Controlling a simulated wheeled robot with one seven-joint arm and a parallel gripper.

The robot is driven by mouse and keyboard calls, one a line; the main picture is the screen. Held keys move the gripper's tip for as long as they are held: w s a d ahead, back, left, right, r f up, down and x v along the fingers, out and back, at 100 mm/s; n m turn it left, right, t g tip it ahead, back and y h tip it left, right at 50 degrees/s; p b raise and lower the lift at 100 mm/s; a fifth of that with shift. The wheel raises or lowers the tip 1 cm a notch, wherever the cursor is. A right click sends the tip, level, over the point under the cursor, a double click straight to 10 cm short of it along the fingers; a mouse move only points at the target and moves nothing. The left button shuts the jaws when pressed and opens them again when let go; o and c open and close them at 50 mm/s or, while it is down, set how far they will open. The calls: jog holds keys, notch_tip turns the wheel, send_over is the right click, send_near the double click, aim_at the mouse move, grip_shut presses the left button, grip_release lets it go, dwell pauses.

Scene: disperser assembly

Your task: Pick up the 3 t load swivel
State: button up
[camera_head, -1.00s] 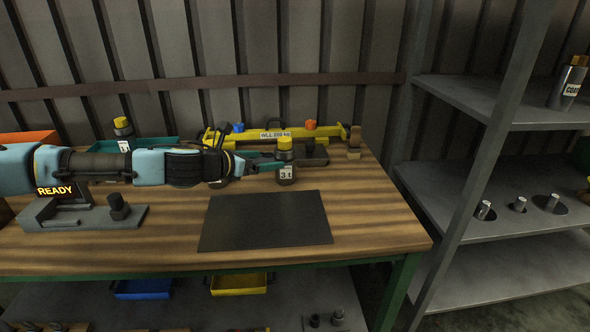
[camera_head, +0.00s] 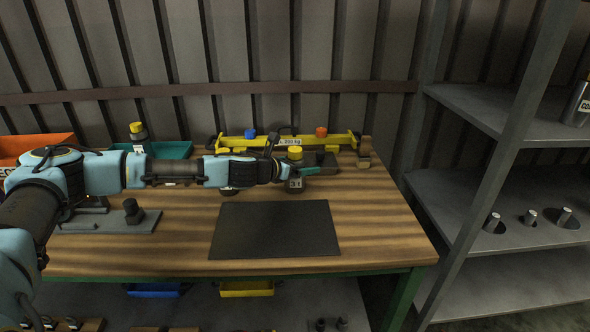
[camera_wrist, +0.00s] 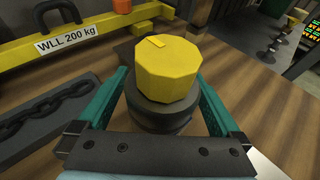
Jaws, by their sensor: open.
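The 3 t load swivel (camera_head: 295,184) stands upright on the wooden table, behind the black mat. It has a yellow top and a dark body with a white label, partly legible in the head view. In the wrist view its yellow cap (camera_wrist: 162,70) is seen from above, with the dark body below it. My gripper (camera_head: 300,171) reaches it from the left. In the wrist view the green fingers of my gripper (camera_wrist: 158,100) stand apart on either side of the dark body. Whether they touch it cannot be told. The swivel's label is hidden in the wrist view.
A yellow beam (camera_head: 285,142) marked WLL 200 kg lies behind, with a dark tray holding a chain (camera_wrist: 45,118) close by. Another yellow-topped piece (camera_head: 137,131) stands at the back left near a teal bin (camera_head: 172,150). The black mat (camera_head: 274,229) is bare.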

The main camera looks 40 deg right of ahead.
jog(key=shift+d, duration=0.1)
grip_shut()
dwell(0.8)
